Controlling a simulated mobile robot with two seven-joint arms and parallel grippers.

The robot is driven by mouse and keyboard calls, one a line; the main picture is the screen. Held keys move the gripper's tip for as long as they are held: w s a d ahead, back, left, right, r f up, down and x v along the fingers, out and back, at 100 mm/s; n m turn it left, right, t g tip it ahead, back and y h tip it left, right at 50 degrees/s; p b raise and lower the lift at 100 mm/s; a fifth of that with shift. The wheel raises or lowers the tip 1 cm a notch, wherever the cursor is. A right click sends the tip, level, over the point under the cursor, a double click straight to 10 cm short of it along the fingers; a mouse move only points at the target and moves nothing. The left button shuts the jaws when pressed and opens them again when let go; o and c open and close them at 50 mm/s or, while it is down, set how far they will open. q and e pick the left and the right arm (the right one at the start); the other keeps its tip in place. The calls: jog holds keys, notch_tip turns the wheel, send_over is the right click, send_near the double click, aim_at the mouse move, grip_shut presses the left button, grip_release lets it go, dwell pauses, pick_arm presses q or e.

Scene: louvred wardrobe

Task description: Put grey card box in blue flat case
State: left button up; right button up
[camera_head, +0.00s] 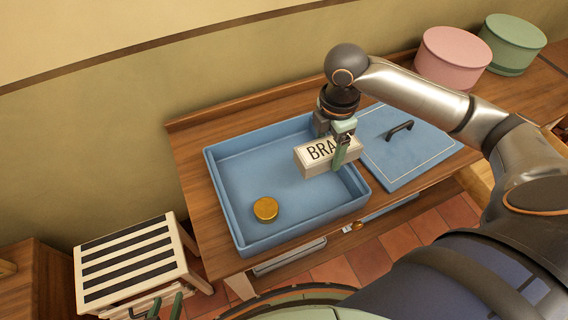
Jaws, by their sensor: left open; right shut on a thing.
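The blue flat case (222,196) lies open on the wooden table, its interior facing up. A round golden tin (265,209) lies inside it near the front. My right gripper (341,150) is shut on the grey card box (312,160), which has dark lettering on its side, partly covered by a finger. The gripper holds the box over the right part of the case; the exact height above the case floor is hard to tell. My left gripper (158,307) is open and empty at the bottom left, low beside the striped stool and away from the case.
A blue lid (405,160) with a black handle lies to the right of the case. A pink round box (451,58) and a green round box (513,44) stand at the back right. A black-and-white striped stool (135,258) is at the left.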

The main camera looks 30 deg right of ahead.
jog(key=w+a+f, duration=0.3)
jog(key=w, duration=0.3)
send_over(284, 162)
jog(key=f, duration=0.3)
jog(key=f+b, duration=0.1)
jog(key=f, duration=0.1)
jog(key=shift+s+d+f, duration=0.1)
jog(key=shift+s+f, duration=0.1)
jog(key=shift+s, duration=0.05)
jog(key=shift+w+f, duration=0.1)
jog(key=shift+f, duration=0.1)
jog(key=shift+w+f, duration=0.1)
jog(key=shift+f, duration=1.55)
jog(key=shift+f, duration=0.1)
jog(key=o, duration=1.4)
notch_tip(284, 162, up, 12)
jog(key=shift+r+p, duration=0.15)
jog(key=shift+p, duration=0.2)
